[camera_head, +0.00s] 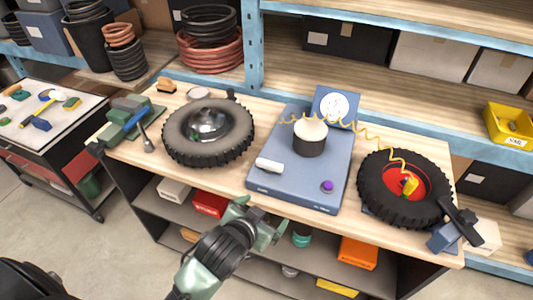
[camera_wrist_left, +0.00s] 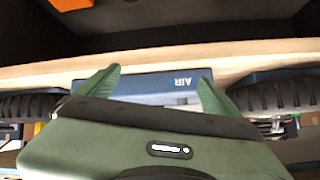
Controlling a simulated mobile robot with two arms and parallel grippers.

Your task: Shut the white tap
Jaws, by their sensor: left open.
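A blue air unit (camera_head: 300,188) stands on the wooden workbench. A small white bar-shaped piece (camera_head: 268,165), which looks like the white tap, lies at the front left of its sloping top. A purple knob (camera_head: 327,186) sits at the front right. My left gripper (camera_head: 262,222) is open and empty, in front of the bench edge and below the white piece, apart from it. In the left wrist view, the open fingers (camera_wrist_left: 155,84) flank the unit's blue front face (camera_wrist_left: 160,98), marked AIR upside down. The tap cannot be made out there. My right gripper is not in view.
A white-topped dark cylinder (camera_head: 310,138) and a gauge (camera_head: 334,104) are on the unit. A yellow coiled hose (camera_head: 368,128) runs to a red-rimmed wheel (camera_head: 392,184) at right. Another tyre (camera_head: 208,130) lies at left. The shelf below holds boxes.

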